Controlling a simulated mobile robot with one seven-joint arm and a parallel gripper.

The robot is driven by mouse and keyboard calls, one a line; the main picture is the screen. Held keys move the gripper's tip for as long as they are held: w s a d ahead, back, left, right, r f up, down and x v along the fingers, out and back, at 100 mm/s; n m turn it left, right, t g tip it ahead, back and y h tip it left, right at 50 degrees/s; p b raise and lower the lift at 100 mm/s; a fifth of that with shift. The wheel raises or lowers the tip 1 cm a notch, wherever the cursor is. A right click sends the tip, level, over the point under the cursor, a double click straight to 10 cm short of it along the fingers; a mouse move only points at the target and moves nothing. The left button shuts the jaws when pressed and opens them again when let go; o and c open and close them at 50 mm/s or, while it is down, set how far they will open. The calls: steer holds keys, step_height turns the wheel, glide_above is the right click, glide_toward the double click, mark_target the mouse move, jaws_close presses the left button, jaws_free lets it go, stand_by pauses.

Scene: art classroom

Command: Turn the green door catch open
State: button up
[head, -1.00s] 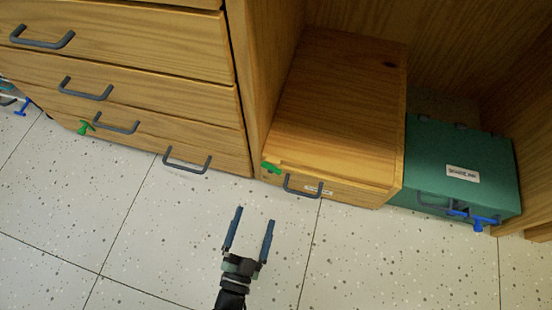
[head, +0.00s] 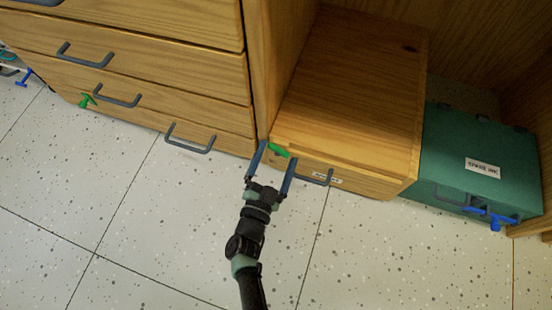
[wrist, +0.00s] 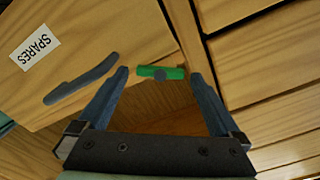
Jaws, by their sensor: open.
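The green door catch (head: 278,150) is a small bar at the upper left corner of the front of a wooden box. The wooden box (head: 350,90) has a grey handle (head: 313,176) and a label that reads SPARES (wrist: 34,46) in the wrist view.
A drawer cabinet (head: 150,60) with grey handles stands left of the box, with another green catch (head: 87,101) low on it. A green case (head: 480,150) with blue catches (head: 490,217) is to the right. The speckled floor (head: 400,260) in front is clear.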

steer(key=c, duration=1.2)
steer(key=shift+c, duration=0.2)
steer(key=shift+n, duration=0.3)
steer(key=shift+r+n+p, duration=0.1)
steer(key=shift+n+p, duration=0.65)
steer(key=shift+n, duration=0.15)
steer(key=shift+a+n+p, duration=0.15)
steer(key=shift+n+p, duration=0.45)
steer(key=shift+n, duration=1.4)
steer(key=o, duration=1.2)
